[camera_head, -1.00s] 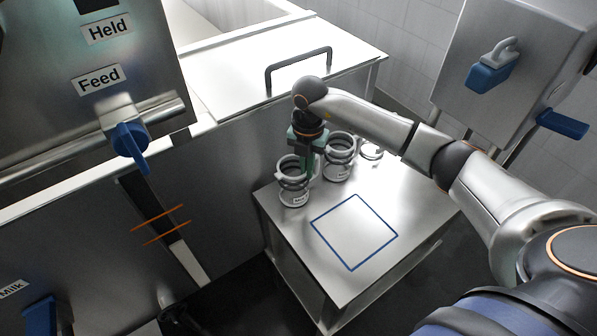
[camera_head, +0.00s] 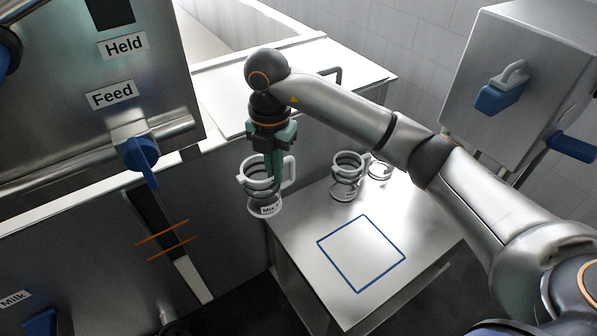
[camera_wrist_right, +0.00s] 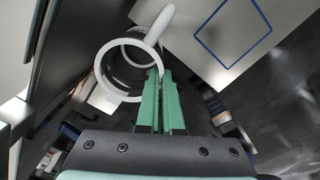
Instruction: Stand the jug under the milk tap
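My right gripper (camera_head: 274,180) is shut on a jug (camera_head: 258,205), a clear vessel with grey rings, a handle and a label. The jug hangs upright off the table's left edge, clear of the tabletop. In the right wrist view, the green fingers (camera_wrist_right: 158,78) meet at the jug's pale rim (camera_wrist_right: 100,72), and its handle points up and to the right. The Milk label (camera_head: 14,299) and a blue tap handle (camera_head: 43,322) are at the lower left. The tap's outlet is not in view. My left gripper is not in view.
The steel table (camera_head: 300,240) bears a blue square outline (camera_head: 361,292) with nothing inside it. A Feed valve (camera_head: 141,153) sticks out from the machine above the Milk area.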

